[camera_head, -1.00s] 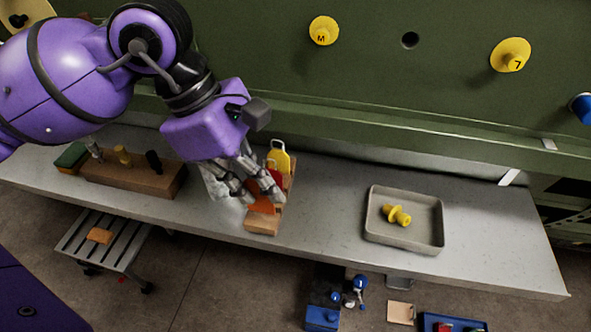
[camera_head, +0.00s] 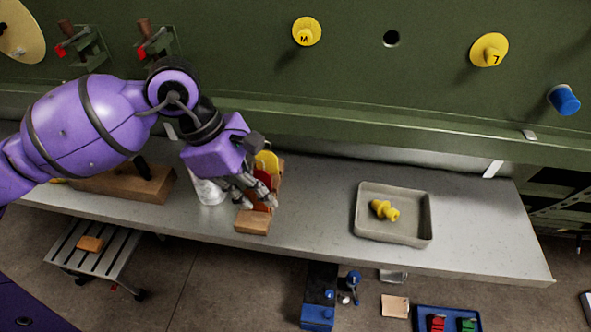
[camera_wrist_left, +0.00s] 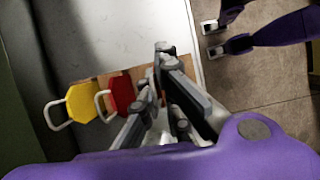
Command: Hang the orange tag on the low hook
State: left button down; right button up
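A wooden rack (camera_head: 252,222) on the grey bench holds flat tags with wire loops. A yellow tag (camera_head: 267,160) and a red tag (camera_head: 263,179) stand behind my left gripper (camera_head: 256,203). The wrist view shows the yellow tag (camera_wrist_left: 84,106) and red tag (camera_wrist_left: 122,94) beside the left fingers (camera_wrist_left: 152,76). These fingers are spread at the rack's near end. The orange tag is largely hidden by them; I cannot make out its contact. Yellow round pegs marked M (camera_head: 306,31) and something like 7 (camera_head: 489,50) stick out of the green panel; which hook is low is unclear.
A grey tray (camera_head: 393,239) with a yellow spool-like part (camera_head: 384,210) stands to the right. A wooden block (camera_head: 120,184) and a white cup-like object (camera_head: 208,192) are left of the rack. A blue peg (camera_head: 564,100) projects at right. Bench between rack and tray is clear.

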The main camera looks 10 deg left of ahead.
pick_arm(q)
jog(key=shift+f, duration=0.4)
jog(key=c, duration=2)
grip_release()
jog(key=shift+r, duration=0.15)
